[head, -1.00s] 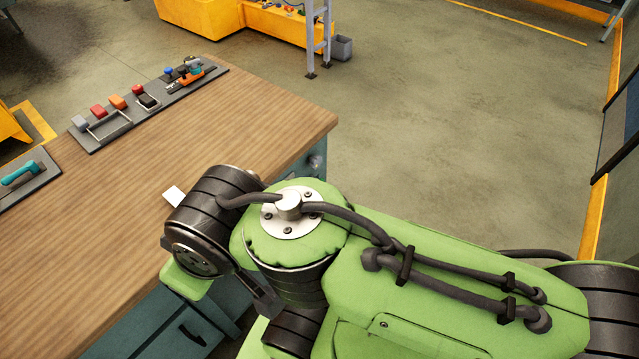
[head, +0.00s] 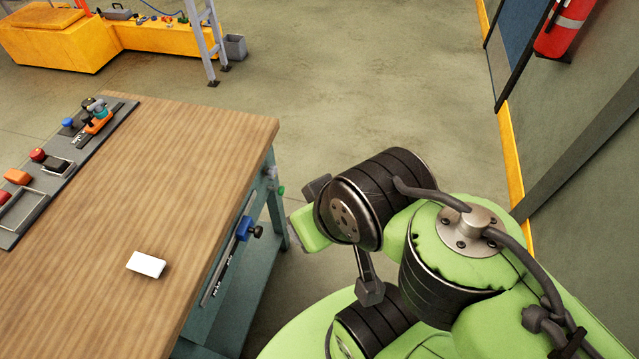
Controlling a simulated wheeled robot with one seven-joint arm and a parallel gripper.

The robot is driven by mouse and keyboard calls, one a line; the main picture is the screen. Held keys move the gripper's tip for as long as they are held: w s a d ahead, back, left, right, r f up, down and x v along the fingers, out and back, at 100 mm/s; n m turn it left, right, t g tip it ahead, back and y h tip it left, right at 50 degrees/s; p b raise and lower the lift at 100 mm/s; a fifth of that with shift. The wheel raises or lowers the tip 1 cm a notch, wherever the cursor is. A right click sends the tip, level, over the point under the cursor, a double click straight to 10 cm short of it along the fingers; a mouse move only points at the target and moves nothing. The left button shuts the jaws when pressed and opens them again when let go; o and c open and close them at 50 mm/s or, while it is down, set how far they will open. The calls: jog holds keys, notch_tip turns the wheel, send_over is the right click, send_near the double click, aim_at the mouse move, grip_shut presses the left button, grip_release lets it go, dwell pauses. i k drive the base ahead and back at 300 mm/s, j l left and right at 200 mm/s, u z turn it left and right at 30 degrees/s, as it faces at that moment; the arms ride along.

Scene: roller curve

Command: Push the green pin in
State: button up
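A small green pin (head: 281,190) sticks out from the right end face of the workbench, near its far corner. How far it stands out is too small to tell. My arm's wrist is at the middle right of the head view, to the right of the bench and nearer than the pin. There is a visible gap between the wrist and the pin. My gripper's fingers are hidden behind the wrist, so I do not see whether they are open or shut.
The wooden workbench (head: 190,180) carries a panel of switches (head: 60,165) and a white block (head: 147,264). A blue slider (head: 243,228) and a pale knob (head: 271,171) are on its side. Open floor lies beyond; a fire extinguisher (head: 566,28) hangs at right.

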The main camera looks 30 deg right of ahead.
aim_at(281, 190)
jog(key=z, duration=0.35)
jog(key=u, duration=2.75)
jog(key=z, duration=2.75)
jog(key=i+u, duration=0.15)
jog(key=u, duration=0.2)
jog(key=i+l+u, duration=0.1)
jog(key=u, duration=0.3)
jog(key=i+l+u, duration=0.1)
jog(key=u, duration=0.25)
